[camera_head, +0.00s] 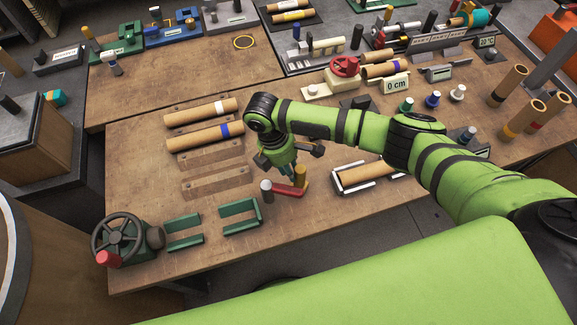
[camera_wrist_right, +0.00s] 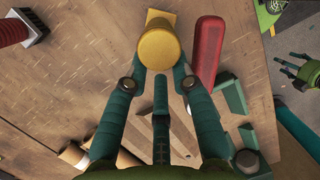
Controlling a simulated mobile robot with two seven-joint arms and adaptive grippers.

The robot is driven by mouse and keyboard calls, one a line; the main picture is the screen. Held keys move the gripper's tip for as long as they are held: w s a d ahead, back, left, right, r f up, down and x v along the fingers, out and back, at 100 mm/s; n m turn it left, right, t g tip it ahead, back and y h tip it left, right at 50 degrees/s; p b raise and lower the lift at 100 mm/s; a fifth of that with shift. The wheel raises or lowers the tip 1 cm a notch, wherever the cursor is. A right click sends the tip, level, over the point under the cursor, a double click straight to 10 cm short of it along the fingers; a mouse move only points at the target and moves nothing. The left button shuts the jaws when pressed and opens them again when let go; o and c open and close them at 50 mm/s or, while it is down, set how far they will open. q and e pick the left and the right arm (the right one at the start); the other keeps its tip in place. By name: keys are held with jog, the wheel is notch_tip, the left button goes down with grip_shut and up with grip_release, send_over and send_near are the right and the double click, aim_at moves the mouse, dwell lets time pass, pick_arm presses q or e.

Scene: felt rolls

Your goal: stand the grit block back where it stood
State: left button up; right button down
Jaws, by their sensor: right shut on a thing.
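My right gripper (camera_head: 289,170) reaches down to the middle of the table. In the wrist view its fingertips (camera_wrist_right: 158,68) are shut on a yellow piece (camera_wrist_right: 158,38) with a round upright knob and a flat base, which I take to be the grit block. It also shows in the head view (camera_head: 301,175). A red bar (camera_wrist_right: 207,52) lies close beside it, also seen in the head view (camera_head: 285,190). I cannot tell whether the yellow piece touches the table. What seems to be my left gripper (camera_wrist_right: 296,70) is small at the wrist view's right edge.
A grey-topped peg (camera_head: 266,191) stands at the red bar's left end. Green brackets (camera_head: 240,216) lie to the left, near a handwheel (camera_head: 120,238). A tray with a cardboard roll (camera_head: 367,173) is to the right. Two rolls (camera_head: 204,136) lie behind, left of my arm.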

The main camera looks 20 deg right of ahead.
jog(key=shift+f+b, duration=0.3)
jog(key=shift+f, duration=0.15)
dwell(0.3)
jog(key=c, duration=1)
grip_release()
jog(key=v, duration=1.2)
